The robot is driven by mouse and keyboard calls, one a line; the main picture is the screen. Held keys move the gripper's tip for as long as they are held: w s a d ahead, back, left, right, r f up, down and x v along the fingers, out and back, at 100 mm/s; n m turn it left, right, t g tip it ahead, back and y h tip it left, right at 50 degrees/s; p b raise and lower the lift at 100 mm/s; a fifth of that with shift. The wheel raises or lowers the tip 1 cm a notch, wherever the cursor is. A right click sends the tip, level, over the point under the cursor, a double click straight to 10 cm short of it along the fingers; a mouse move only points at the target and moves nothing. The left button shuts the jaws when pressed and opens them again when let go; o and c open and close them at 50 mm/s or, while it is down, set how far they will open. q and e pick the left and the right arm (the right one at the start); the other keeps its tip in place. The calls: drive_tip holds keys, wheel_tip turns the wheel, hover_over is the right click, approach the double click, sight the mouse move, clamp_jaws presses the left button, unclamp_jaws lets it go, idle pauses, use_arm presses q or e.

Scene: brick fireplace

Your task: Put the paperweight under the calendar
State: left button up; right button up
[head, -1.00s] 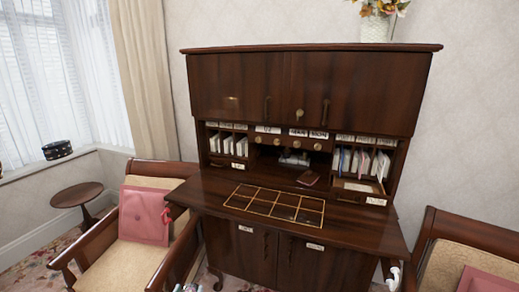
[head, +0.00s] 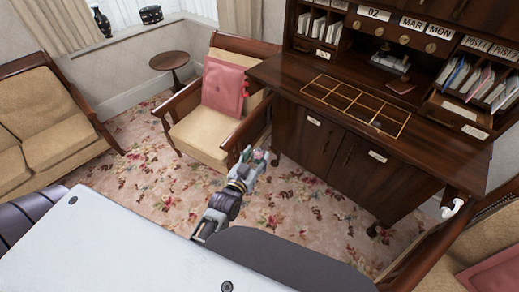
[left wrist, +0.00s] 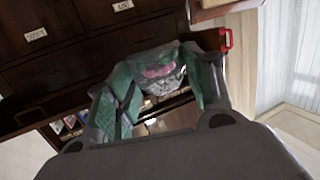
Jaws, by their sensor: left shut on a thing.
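My left gripper (head: 256,158) is shut on a clear glassy paperweight with pink inside (left wrist: 160,70). In the left wrist view the paperweight sits between the two greenish fingers. In the head view it is small and partly hidden by the fingers, held above the floor in front of the desk. The calendar is a row of white cards, "02", "MAR" (head: 412,22) and "MON", on the upper front of the dark wooden desk (head: 270,73). Small round knobs and an open niche are below the cards. My right gripper is not in view.
A brass-lined grid (head: 330,84) lies on the desktop. An inkstand-like item (head: 390,62) and a small brown item (head: 400,86) are in or near the niche. An armchair with a pink cushion (head: 224,86) is left of the desk. Letters fill the right pigeonholes (head: 478,76).

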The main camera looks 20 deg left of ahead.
use_arm(q)
drive_tip(key=d+r+m+g+h, duration=0.1)
drive_tip(key=d+r+m+h, duration=0.3)
drive_tip(key=d+r, duration=0.3)
drive_tip(key=s+d+r+m+g+h, duration=0.1)
drive_tip(key=d+r+h, duration=0.5)
drive_tip(key=r, duration=0.8)
drive_tip(key=shift+d+m+g, duration=0.8)
drive_tip(key=shift+m, duration=0.6)
